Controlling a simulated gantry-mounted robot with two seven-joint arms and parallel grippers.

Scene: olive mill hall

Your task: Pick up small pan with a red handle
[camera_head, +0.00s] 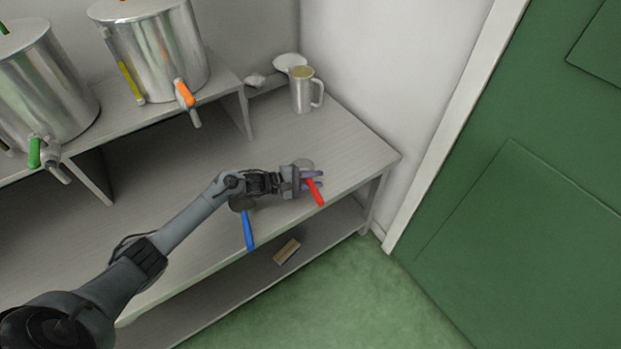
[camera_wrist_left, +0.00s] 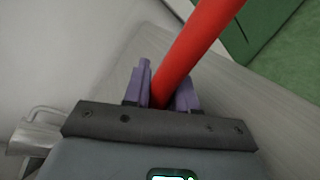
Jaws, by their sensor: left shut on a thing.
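The small pan with a red handle (camera_head: 315,192) is at the right part of the grey table. Its round pan part (camera_head: 303,164) shows only partly behind my left gripper. My left gripper (camera_head: 314,180) is shut on the red handle. In the left wrist view, the red handle (camera_wrist_left: 195,50) passes between the purple fingers of the left gripper (camera_wrist_left: 162,88). I cannot tell whether the pan is raised off the table. My right gripper is not in view.
A pan with a blue handle (camera_head: 248,230) lies just left, partly under my left arm. A metal jug (camera_head: 304,92) stands at the back. Steel tanks (camera_head: 155,50) stand on a raised shelf. A small brush-like block (camera_head: 287,251) lies on the lower shelf. A green door (camera_head: 520,210) is right.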

